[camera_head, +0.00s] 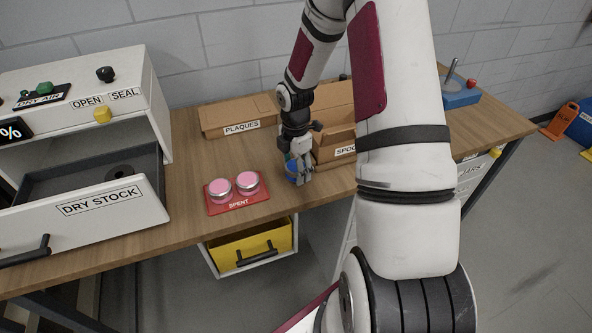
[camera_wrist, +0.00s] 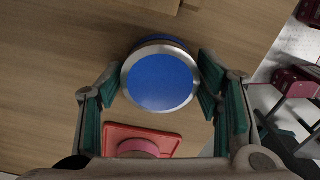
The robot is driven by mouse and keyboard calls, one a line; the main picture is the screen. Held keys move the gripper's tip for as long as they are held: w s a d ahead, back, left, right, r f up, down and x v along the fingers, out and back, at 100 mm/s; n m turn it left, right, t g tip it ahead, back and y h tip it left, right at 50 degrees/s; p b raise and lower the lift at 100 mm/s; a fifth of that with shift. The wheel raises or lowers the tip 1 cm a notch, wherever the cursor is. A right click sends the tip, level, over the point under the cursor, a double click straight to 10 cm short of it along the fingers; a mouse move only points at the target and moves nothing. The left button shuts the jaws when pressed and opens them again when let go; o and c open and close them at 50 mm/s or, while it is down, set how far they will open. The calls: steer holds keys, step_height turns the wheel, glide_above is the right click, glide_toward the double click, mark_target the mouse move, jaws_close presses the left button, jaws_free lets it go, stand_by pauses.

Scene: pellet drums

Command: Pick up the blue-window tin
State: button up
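The blue-window tin (camera_wrist: 160,82) is round, with a blue top and a silver rim, and sits between my fingers in the wrist view. My gripper (camera_head: 298,172) points down at the table around it, and in the wrist view (camera_wrist: 160,88) the green-padded fingers press close against both sides of its rim. In the head view a part of the blue tin (camera_head: 291,169) shows beside the fingers. It is at or very near the table top; I cannot tell if any gap lies under it.
A red SPENT tray (camera_head: 226,209) with two pink-topped tins (camera_head: 248,182) lies left of my gripper. Cardboard boxes marked PLAQUES (camera_head: 235,122) and SPOO… (camera_head: 335,155) stand behind and right. The DRY STOCK drawer (camera_head: 100,205) is open at left. Bare table lies between.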

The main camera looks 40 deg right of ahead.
steer(key=c, duration=0.7)
steer(key=shift+o, duration=0.2)
steer(key=shift+r, duration=0.1)
